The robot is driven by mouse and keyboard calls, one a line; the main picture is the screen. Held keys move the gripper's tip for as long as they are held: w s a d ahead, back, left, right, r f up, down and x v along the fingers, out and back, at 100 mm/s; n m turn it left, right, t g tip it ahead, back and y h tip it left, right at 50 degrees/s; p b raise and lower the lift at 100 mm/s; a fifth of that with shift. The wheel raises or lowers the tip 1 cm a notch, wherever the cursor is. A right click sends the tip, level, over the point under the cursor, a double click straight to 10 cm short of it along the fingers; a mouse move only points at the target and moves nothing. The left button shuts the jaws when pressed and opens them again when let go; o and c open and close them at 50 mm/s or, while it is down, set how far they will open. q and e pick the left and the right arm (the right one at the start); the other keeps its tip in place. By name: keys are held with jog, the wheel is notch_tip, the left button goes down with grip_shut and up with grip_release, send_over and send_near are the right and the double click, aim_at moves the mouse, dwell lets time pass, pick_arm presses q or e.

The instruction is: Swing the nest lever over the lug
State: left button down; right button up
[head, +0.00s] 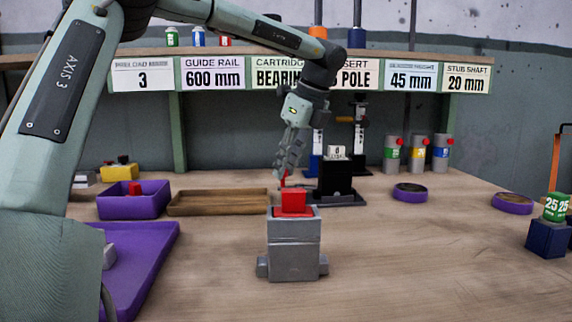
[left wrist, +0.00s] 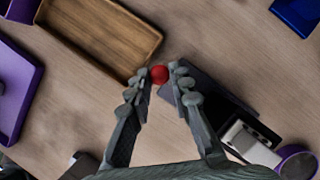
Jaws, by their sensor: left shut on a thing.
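My left gripper (head: 284,172) reaches down from above to the left edge of a black fixture (head: 336,184) with a pale numbered top. Its fingers are shut on a small red ball knob, which shows in the left wrist view (left wrist: 159,74) between the fingertips (left wrist: 160,80). The knob looks like the nest lever's end; the lever's shaft is hidden. The fixture's dark base (left wrist: 215,88) lies right of the fingertips in the left wrist view. I cannot make out the lug. My right gripper is not in view.
A grey block with a red top (head: 293,250) stands in front of the gripper. A wooden tray (head: 218,209) and purple bin (head: 117,207) lie left. Purple discs (head: 410,193) and a blue block (head: 548,239) stand right. The front right table is clear.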

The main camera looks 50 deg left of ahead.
pick_arm(q)
jog(key=c, duration=1.4)
grip_release()
jog(key=shift+o, duration=0.2)
jog(key=shift+r, duration=0.1)
jog(key=v, duration=1.1)
jog(key=shift+d+r, duration=0.15)
jog(key=shift+r, duration=0.2)
